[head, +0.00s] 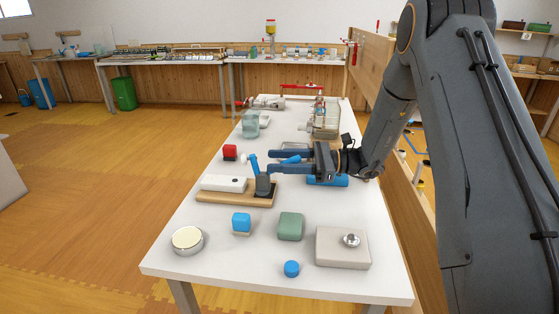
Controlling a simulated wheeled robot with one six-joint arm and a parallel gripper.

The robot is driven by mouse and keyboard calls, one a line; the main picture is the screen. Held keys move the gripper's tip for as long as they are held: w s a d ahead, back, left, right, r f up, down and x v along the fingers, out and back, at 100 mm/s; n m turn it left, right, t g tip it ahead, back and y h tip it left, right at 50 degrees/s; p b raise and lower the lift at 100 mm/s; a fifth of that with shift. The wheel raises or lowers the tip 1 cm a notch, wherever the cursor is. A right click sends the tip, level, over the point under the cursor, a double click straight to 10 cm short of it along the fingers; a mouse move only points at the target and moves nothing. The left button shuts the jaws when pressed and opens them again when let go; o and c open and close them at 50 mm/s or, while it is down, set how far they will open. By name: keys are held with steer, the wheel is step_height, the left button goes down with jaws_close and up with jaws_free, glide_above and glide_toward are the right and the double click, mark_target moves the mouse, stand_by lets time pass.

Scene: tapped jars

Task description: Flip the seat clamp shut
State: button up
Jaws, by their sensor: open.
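The seat clamp appears to be the dark grey block (263,186) on a wooden board (235,200), beside a long white block (222,183). A blue lever (254,163) stands up steeply at the clamp, leaning a little left, so it looks raised. My gripper (273,162) is open, with its two dark blue fingers pointing left. The fingertips are just right of the lever, above and behind the dark block. I cannot tell whether a finger touches the lever. Nothing shows between the fingers.
Glass jars (325,118) stand farther back.

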jaws_close()
